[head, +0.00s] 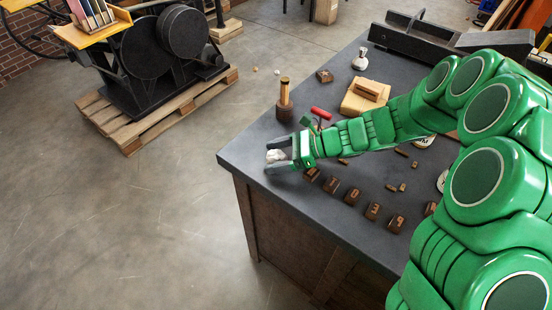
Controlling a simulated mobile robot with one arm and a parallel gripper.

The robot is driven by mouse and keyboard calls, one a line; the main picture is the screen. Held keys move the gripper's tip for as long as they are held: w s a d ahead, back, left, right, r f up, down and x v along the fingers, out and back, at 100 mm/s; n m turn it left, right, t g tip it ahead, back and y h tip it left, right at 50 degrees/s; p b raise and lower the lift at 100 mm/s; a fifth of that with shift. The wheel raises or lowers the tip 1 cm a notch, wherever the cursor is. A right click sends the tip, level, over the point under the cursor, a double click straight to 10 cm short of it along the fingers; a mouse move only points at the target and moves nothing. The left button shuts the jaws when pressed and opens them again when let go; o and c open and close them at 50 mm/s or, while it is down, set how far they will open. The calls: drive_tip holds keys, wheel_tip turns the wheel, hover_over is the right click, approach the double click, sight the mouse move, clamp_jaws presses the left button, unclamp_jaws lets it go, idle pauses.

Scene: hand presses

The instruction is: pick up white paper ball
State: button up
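The white paper ball (275,156) is a small crumpled lump near the left corner of the dark grey tabletop (240,158). My gripper (273,155) reaches it from the right on my green arm. Its two grey fingers lie on either side of the ball, one behind it and one in front. The ball sits between the fingers. Whether the fingers press on it is too small to tell. I cannot tell whether the ball rests on the table or is lifted.
A wooden-handled tool (285,100) and a red-handled tool (321,114) stand close behind my gripper. Several brown number blocks (352,195) lie in front of my arm. A tan block (364,98) and a white flask (360,59) are farther back. The table's left edge is near.

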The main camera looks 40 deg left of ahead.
drive_tip(key=c, duration=0.9)
drive_tip(key=shift+c, duration=0.2)
